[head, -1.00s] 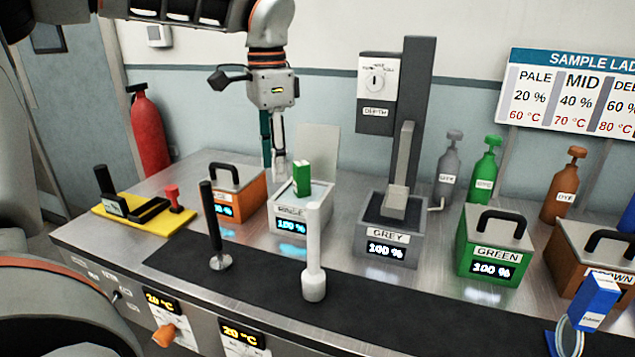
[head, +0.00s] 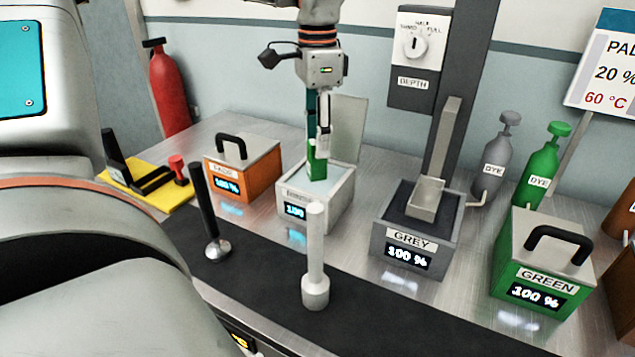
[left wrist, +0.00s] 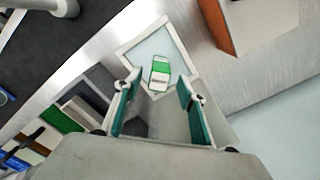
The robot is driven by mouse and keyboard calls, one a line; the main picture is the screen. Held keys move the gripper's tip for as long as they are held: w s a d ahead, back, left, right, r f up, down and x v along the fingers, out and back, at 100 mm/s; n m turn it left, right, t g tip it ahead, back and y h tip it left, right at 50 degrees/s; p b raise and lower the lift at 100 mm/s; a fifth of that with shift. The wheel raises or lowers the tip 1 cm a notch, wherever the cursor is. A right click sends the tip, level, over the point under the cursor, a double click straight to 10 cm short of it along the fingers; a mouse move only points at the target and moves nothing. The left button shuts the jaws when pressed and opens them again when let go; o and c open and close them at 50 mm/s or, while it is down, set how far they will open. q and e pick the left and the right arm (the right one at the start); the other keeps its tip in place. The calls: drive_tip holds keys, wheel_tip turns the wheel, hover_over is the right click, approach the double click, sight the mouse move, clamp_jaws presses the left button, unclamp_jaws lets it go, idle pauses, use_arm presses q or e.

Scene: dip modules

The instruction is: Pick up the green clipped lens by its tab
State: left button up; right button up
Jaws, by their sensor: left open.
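The green clipped lens (head: 317,168) stands in the open white rinse bath (head: 327,208), rising above its rim. In the left wrist view the lens (left wrist: 161,70) shows green with white parts, inside the bath's pale square opening. My left gripper (head: 319,143) points down right over the lens, fingers apart at its upper part. In the left wrist view the left gripper's fingers (left wrist: 158,88) stand wide on either side of the line to the lens. The fingers partly hide the tab in the head view, and I cannot tell whether they touch it. My right gripper is not in view.
The bath's raised lid (head: 348,130) stands behind the gripper. An orange box (head: 240,178) is to the left, a grey bath (head: 397,240) with a tall column to the right. A white-handled tool (head: 315,255) and a black-handled one (head: 207,215) stand in front.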

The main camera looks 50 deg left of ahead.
sight(317, 177)
use_arm(q)
drive_tip(key=shift+f, duration=1.6)
drive_tip(key=shift+s, duration=0.1)
clamp_jaws()
drive_tip(key=shift+r, duration=0.2)
